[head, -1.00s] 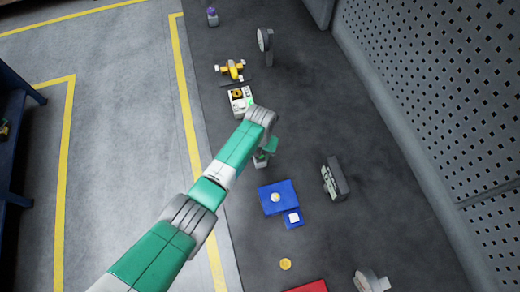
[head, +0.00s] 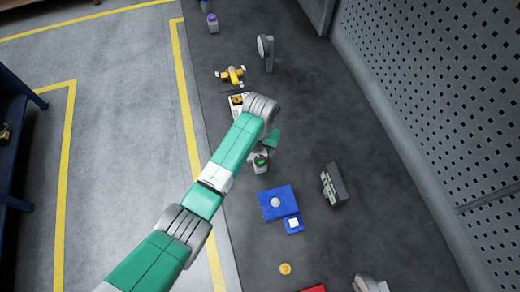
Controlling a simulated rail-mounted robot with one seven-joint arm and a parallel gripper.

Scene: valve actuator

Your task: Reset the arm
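My green and white arm reaches from the bottom left up to the middle of the head view. Its grey wrist end hangs over the dark floor strip. My gripper is hidden beneath or behind the wrist, so its fingers cannot be made out. A small white device with a green top (head: 261,162) stands just below the wrist. A yellow valve-like piece (head: 233,75) lies above the wrist. A white box with a yellow knob (head: 237,101) is partly covered by my arm.
A blue box with a white knob (head: 275,203) and a grey panel device (head: 333,184) lie to the right. A round gauge on a stand (head: 266,50) is near the top. A yellow disc (head: 285,269) lies low. The perforated wall (head: 440,100) bounds the right side.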

